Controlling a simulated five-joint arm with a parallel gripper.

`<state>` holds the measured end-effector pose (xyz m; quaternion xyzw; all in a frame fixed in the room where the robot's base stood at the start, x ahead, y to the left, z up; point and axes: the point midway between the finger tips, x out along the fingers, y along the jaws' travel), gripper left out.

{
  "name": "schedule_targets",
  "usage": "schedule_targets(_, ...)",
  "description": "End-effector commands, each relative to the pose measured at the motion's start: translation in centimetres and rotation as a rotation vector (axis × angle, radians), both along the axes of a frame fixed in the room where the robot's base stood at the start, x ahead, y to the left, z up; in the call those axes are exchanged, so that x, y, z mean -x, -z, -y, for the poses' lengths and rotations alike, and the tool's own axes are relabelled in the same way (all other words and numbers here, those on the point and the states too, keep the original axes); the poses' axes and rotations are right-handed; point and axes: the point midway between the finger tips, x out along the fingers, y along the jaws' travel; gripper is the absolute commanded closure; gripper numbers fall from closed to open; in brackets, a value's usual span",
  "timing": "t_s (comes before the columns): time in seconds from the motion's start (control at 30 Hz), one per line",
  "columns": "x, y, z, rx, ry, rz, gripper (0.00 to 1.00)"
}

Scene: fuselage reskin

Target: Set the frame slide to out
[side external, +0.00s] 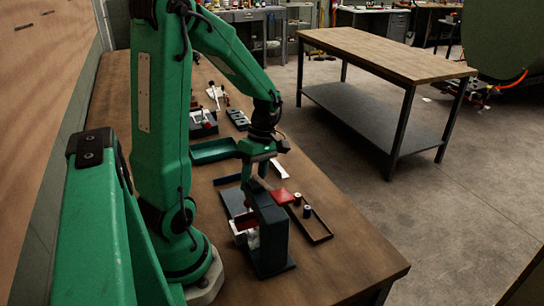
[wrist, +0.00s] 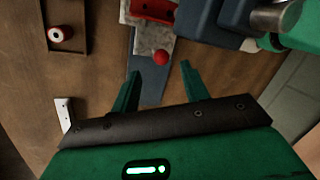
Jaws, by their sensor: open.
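In the wrist view a small red ball knob (wrist: 161,57) sits by a grey plate (wrist: 150,42) on a dark blue strip (wrist: 148,92); I take this to be the frame slide. A red bracket (wrist: 153,9) is just beyond it. My gripper (wrist: 160,69) is open and empty, its two green fingers either side of the knob in the picture; whether they are level with it I cannot tell. In the side external view the dark blue fixture (side external: 268,238) stands on the bench with a red and pale part (side external: 244,224) at its left. My fingertips are not clear there.
A green tray (side external: 212,151) and other small fixtures (side external: 202,122) lie farther back. A white angle piece (wrist: 64,114) is near my gripper. The near bench corner is clear.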

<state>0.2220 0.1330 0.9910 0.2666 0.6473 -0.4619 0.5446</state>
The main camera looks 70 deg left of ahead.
Motion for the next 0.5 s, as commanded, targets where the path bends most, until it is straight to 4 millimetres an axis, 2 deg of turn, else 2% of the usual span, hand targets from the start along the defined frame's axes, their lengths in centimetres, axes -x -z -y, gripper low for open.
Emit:
schedule_targets(0.17,0.4,1.3,0.2,0.003,0.000,-0.003,0.55)
schedule_targets(0.5,1.6,5.1,0.8,0.004,-0.001,-0.003,0.55)
